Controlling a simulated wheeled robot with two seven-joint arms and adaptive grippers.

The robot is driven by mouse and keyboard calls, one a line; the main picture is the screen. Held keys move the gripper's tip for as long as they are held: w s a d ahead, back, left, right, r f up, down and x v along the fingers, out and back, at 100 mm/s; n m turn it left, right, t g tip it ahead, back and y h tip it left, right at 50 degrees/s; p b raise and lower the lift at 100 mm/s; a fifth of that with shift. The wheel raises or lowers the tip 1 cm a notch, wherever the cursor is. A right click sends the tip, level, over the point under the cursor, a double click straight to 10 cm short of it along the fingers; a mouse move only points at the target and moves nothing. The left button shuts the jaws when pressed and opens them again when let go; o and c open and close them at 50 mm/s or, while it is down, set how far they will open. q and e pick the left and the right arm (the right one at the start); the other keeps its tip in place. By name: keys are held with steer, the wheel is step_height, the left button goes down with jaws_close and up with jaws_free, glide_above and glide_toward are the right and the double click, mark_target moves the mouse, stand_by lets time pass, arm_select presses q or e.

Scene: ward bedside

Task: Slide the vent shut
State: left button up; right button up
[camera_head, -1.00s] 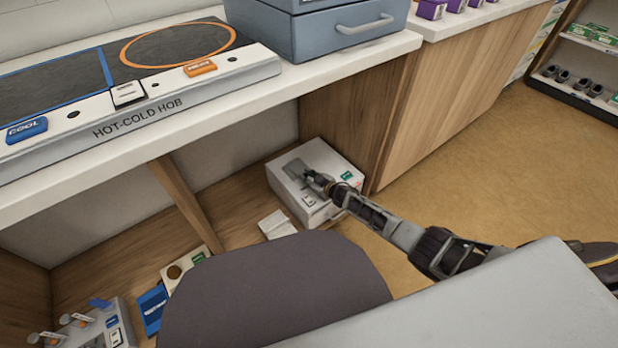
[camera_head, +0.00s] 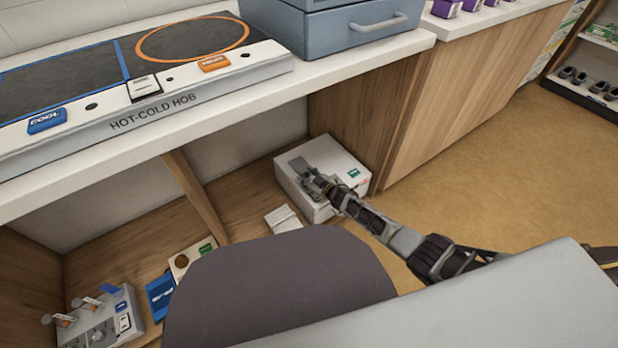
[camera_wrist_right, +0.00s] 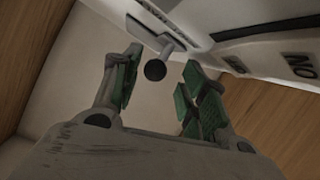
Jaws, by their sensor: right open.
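A white box (camera_head: 345,165) stands on the low shelf under the counter, with a grey plate (camera_head: 301,167) on its top. Which part is the vent I cannot tell for certain. My right gripper (camera_head: 312,180) is over the left part of the box top, by the grey plate. In the right wrist view the right gripper (camera_wrist_right: 160,85) is open, its green-padded fingers apart. A dark round knob (camera_wrist_right: 155,70) on a grey stem shows between the fingers; I see no finger shut on it. The white housing beside it (camera_wrist_right: 225,30) bears the word ON. My left gripper is out of view.
The counter with the hot-cold hob (camera_head: 200,97) overhangs the shelf. A wooden panel (camera_head: 362,110) stands right behind the box. A small white item (camera_head: 283,219), a blue item (camera_head: 160,295) and a grey device (camera_head: 105,320) are to the left. The floor at right is clear.

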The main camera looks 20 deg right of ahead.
steer(key=shift+d, duration=0.1)
steer(key=shift+s+d, duration=0.15)
steer(key=shift+s, duration=0.05)
steer(key=shift+s+d+r, duration=0.25)
steer(key=shift+s, duration=0.25)
steer(key=shift+a+v, duration=0.2)
steer(key=shift+v, duration=4.95)
steer(key=shift+r, duration=0.15)
